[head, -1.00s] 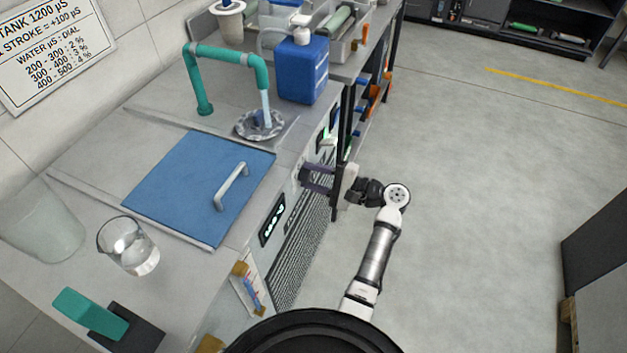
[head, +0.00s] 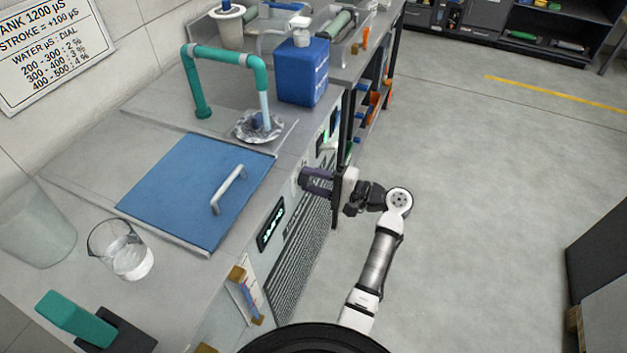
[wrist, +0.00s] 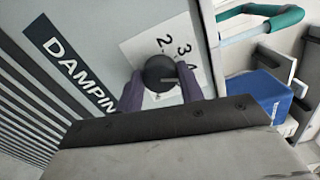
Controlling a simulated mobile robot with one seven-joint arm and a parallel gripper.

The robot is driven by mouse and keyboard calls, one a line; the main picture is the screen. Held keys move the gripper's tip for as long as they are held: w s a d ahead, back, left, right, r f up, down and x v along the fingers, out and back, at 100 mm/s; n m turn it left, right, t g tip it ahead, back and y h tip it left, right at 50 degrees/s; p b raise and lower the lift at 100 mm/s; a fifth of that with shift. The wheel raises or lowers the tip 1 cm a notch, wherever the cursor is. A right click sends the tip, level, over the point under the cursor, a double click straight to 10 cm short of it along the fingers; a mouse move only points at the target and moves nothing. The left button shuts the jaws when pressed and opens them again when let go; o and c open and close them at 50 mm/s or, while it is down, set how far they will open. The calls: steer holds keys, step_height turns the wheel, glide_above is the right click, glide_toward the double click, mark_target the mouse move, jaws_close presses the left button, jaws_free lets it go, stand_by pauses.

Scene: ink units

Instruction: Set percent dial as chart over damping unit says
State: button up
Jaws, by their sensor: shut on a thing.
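The percent dial is a round black knob (wrist: 160,73) on a white plate (wrist: 135,46) marked 2, 3 and 4, in the wrist view. A light pointer mark on the knob faces right, toward the 4 side; its exact setting is hard to tell. My gripper (wrist: 160,92) has its purple fingers on both sides of the knob, shut on it. In the head view my gripper (head: 318,180) is at the front of the damping unit (head: 290,262) and hides the dial. The chart (head: 48,50) on the wall reads 200-300: 2 %, 300-400: 3 %, 400-500: 4 %.
A lit display (head: 271,226) is on the unit's front. On top are a blue lid (head: 170,195), a teal tap (head: 228,55), a blue canister (head: 303,72) and a glass beaker (head: 122,252). The floor to the right (head: 480,200) is clear.

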steer(key=o, duration=1)
steer(key=shift+d, duration=0.15)
steer(key=b+v, duration=0.2)
steer(key=v, duration=1.1)
steer(key=shift+s+d+b, duration=0.2)
steer(key=shift+d+b, duration=0.1)
steer(key=shift+b, duration=0.1)
